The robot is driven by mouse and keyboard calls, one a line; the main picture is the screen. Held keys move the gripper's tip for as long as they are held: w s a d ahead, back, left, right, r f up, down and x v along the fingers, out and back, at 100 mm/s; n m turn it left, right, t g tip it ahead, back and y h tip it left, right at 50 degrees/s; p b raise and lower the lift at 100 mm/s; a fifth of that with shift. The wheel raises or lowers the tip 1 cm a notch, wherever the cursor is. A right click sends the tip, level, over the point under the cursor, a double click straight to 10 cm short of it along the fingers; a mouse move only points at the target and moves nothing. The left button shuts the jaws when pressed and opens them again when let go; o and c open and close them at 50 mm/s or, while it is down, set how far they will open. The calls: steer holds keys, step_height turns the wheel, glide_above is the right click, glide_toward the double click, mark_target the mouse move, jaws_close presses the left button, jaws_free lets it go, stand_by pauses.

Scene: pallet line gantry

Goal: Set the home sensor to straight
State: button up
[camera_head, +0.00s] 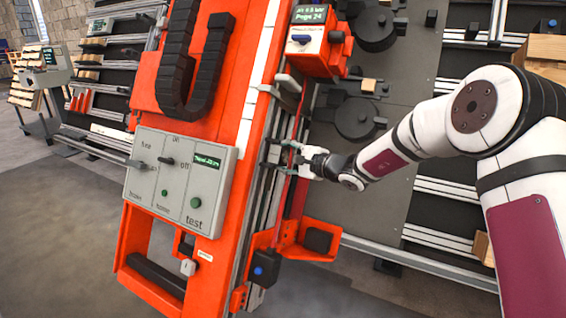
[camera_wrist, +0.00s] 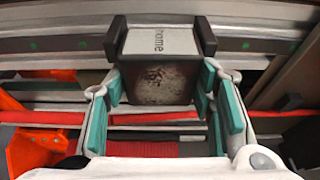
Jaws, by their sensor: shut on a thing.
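The home sensor (camera_wrist: 160,42) is a small block with a pale top marked "home", a dark speckled front face and dark side plates. It sits at a metal rail (camera_wrist: 55,45) in the wrist view. My gripper (camera_wrist: 160,84) has its teal-padded fingers on both sides of the block and is shut on it. The block looks nearly square to the rail in the wrist view; a small tilt cannot be ruled out. In the head view my gripper (camera_head: 287,158) reaches in from the right to the rail beside the orange beam, and its fingers partly hide the sensor.
A grey control panel (camera_head: 180,180) with knobs and a green button is on the orange beam (camera_head: 150,85). An orange box with a small display (camera_head: 318,45) stands above my gripper. An orange bracket (camera_head: 300,240) is below it. A red bar crosses under my fingers.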

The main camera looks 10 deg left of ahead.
steer(key=o, duration=1.2)
steer(key=shift+c, duration=0.2)
steer(key=shift+d, duration=0.15)
steer(key=v, duration=1.1)
steer(key=shift+s+d, duration=0.3)
steer(key=shift+r, duration=0.1)
